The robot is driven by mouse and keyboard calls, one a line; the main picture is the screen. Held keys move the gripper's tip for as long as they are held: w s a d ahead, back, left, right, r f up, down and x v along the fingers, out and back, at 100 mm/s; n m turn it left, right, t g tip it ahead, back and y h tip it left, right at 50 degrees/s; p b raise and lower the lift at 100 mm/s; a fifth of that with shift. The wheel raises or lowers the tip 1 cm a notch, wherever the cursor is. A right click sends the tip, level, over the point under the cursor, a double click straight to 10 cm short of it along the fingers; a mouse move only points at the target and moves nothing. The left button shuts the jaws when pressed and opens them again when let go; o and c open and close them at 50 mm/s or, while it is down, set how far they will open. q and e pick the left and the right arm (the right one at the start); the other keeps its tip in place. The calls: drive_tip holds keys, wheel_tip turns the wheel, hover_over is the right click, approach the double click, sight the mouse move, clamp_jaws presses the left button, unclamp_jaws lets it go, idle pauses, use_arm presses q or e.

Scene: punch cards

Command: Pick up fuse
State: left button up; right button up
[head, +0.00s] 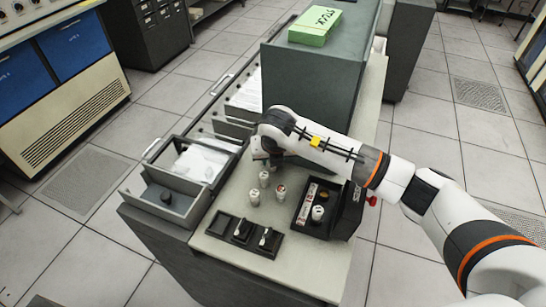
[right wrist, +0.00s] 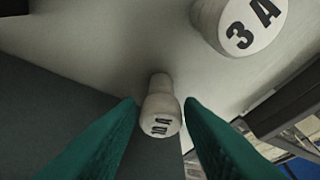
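My right arm reaches in from the right in the head view. Its gripper (head: 268,160) points down over the counter beside the grey cabinet. In the right wrist view the two green fingers of the gripper (right wrist: 160,104) are apart. A white fuse (right wrist: 160,112) with a partly readable label shows in the gap between them; I cannot tell whether it touches either finger. In the head view several white fuses stand on the counter, one close to the gripper (head: 264,178), others nearer (head: 254,196) (head: 281,190). My left gripper is out of view.
A black box (head: 324,233) holding a fuse stands right on the counter (head: 215,253). Open drawers (head: 168,205) lie to the left. A grey cabinet (head: 311,85) bearing a green box (head: 315,26) stands behind.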

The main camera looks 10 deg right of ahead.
drive_tip(key=shift+w+f, duration=0.15)
drive_tip(key=shift+f, duration=0.2)
clamp_jaws()
